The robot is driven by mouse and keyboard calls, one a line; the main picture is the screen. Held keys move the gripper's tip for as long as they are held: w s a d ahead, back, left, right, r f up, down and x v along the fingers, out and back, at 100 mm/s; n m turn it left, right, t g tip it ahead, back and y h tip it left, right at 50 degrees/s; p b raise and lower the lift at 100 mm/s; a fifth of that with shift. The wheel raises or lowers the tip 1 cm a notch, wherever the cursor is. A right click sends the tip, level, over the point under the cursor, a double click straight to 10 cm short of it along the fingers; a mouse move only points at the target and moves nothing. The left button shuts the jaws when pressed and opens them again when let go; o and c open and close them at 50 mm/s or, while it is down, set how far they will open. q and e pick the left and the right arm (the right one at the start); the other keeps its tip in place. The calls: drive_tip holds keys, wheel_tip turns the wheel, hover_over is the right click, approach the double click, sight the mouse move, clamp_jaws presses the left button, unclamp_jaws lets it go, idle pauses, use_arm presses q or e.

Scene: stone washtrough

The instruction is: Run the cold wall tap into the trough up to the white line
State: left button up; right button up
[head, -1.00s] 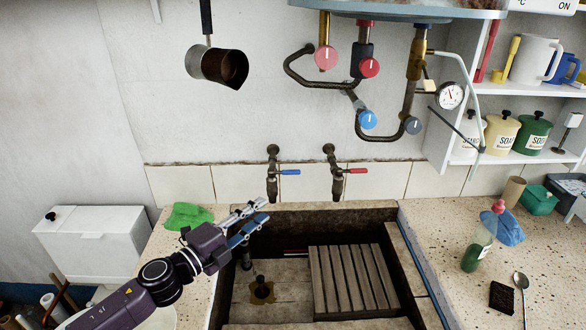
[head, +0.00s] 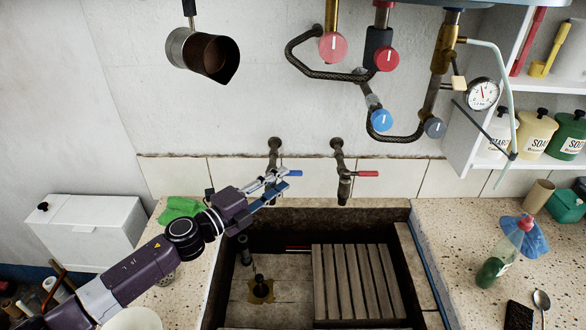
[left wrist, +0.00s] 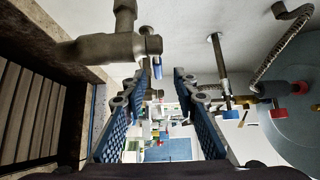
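The cold wall tap, with a blue lever (head: 292,173), is on the tiled wall above the trough (head: 325,215). Its lever points right. A tap body (left wrist: 95,48) is close by in the left wrist view, with a small blue part (left wrist: 157,68) near the fingertips. My left gripper (head: 277,185) is at the cold tap, fingers apart; the left wrist view shows the gripper (left wrist: 165,78) open. I cannot tell whether it touches the lever. I see no water in the trough. My right gripper is out of view.
A red-lever tap (head: 345,172) is close on the right. A slatted wooden board (head: 352,283) lies in the trough, right of a brass drain fitting (head: 261,290). A pan (head: 200,52) and valve pipes hang above. A green cloth (head: 180,208) lies on the left ledge.

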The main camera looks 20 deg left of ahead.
sight(289, 175)
use_arm(q)
drive_tip(key=p+x, duration=0.1)
drive_tip(key=x, duration=0.3)
drive_tip(key=shift+w, duration=0.2)
drive_tip(key=shift+w+d+f, duration=0.1)
drive_tip(key=shift+w+d, duration=0.05)
drive_tip(key=shift+w, duration=0.15)
drive_tip(key=shift+w+d, duration=0.15)
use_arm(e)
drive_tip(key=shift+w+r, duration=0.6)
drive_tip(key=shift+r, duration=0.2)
use_arm(q)
drive_tip(key=shift+c, duration=0.4)
clamp_jaws()
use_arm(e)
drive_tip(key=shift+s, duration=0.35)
